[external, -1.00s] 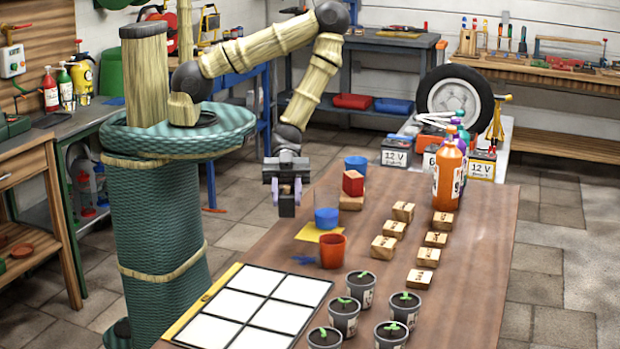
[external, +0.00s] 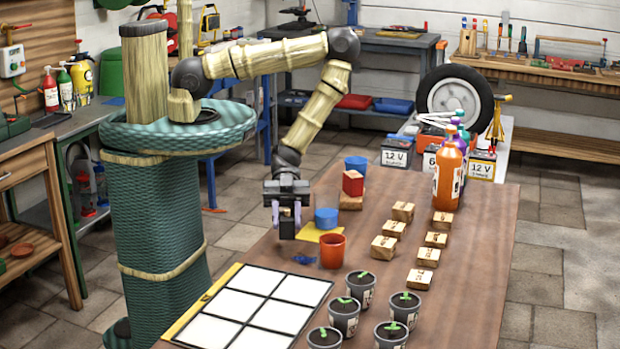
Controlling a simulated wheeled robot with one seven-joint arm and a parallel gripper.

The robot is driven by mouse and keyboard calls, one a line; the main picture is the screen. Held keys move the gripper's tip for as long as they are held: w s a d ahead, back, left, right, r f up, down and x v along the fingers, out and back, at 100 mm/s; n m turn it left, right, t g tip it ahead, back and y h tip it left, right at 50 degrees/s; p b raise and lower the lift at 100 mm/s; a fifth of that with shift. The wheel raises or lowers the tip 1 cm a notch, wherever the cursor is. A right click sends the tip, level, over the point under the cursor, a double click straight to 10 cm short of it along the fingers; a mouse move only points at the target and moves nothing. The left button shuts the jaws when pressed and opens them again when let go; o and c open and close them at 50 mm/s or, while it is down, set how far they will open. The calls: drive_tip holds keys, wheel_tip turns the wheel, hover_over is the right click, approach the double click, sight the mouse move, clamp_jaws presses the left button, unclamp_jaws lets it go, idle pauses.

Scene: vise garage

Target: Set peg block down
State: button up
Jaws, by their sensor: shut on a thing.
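My gripper (external: 287,214) points down over the left part of the brown table, with its purple fingers shut on a small dark block (external: 287,230), which I take to be the peg block. The block hangs upright between the fingertips, beside the left corner of a yellow sheet (external: 316,233). I cannot tell whether its bottom touches the table. A blue round piece (external: 326,219) stands on the yellow sheet, just right of the block. The block's far side is hidden.
An orange-red cup (external: 332,251) and a small flat blue piece (external: 304,260) are close in front. A red block on a wooden one (external: 352,184) and a blue cup (external: 356,165) stand behind. Wooden blocks (external: 384,248), plant pots (external: 344,317) and a white-squared board (external: 262,280) take up other areas.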

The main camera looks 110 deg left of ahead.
sight(287, 237)
drive_tip(key=shift+f, duration=0.1)
drive_tip(key=shift+f+p, duration=0.35)
drive_tip(key=shift+f, duration=1.65)
drive_tip(key=shift+f, duration=0.15)
drive_tip(key=o, duration=1)
drive_tip(key=b+v, duration=0.3)
drive_tip(key=v, duration=0.9)
